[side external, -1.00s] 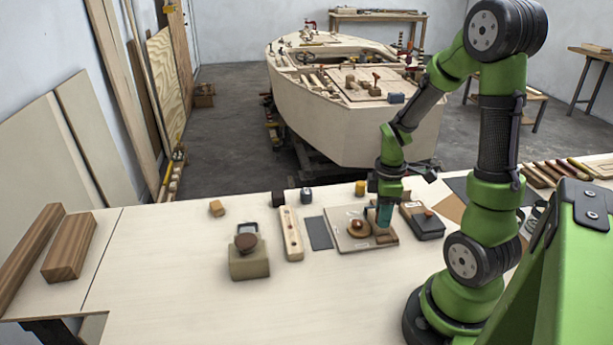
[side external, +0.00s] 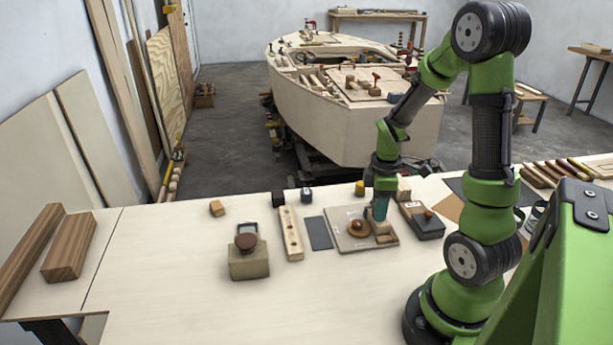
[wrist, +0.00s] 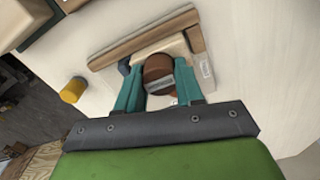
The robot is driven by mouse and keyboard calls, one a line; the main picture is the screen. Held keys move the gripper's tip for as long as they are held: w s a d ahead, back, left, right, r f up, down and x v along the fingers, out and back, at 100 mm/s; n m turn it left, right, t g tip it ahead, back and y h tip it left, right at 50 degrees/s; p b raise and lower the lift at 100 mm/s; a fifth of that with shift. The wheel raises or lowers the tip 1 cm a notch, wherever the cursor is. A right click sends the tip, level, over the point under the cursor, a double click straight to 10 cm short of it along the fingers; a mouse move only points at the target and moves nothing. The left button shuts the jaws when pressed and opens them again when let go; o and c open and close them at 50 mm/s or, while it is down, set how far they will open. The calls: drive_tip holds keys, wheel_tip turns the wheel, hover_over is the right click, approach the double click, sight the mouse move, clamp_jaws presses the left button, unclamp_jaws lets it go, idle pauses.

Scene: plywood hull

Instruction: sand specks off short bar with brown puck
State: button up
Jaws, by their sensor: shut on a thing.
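My gripper (wrist: 160,82) has its teal fingers shut on the brown puck (wrist: 158,66), which shows between the fingertips in the wrist view. In the side external view my gripper (side external: 377,212) is low over the right part of a flat board (side external: 346,243). A pale wooden piece (wrist: 176,45), seemingly the short bar, lies under and beyond the puck, inside a corner of darker wooden strips (wrist: 140,36). The puck hides part of it. I cannot tell whether the puck touches it. Specks are too small to make out.
A dark box (side external: 424,221) is close on the right. A yellow cylinder (side external: 360,188) stands behind. A grey pad (side external: 318,233) and a holed bar (side external: 291,233) lie left.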

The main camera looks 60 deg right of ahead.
sight(383, 225)
drive_tip(key=shift+s+a, duration=1.15)
drive_tip(key=shift+a, duration=0.05)
drive_tip(key=shift+s+a+r, duration=0.1)
drive_tip(key=shift+s+r, duration=0.05)
wheel_tip(383, 225, up, 8)
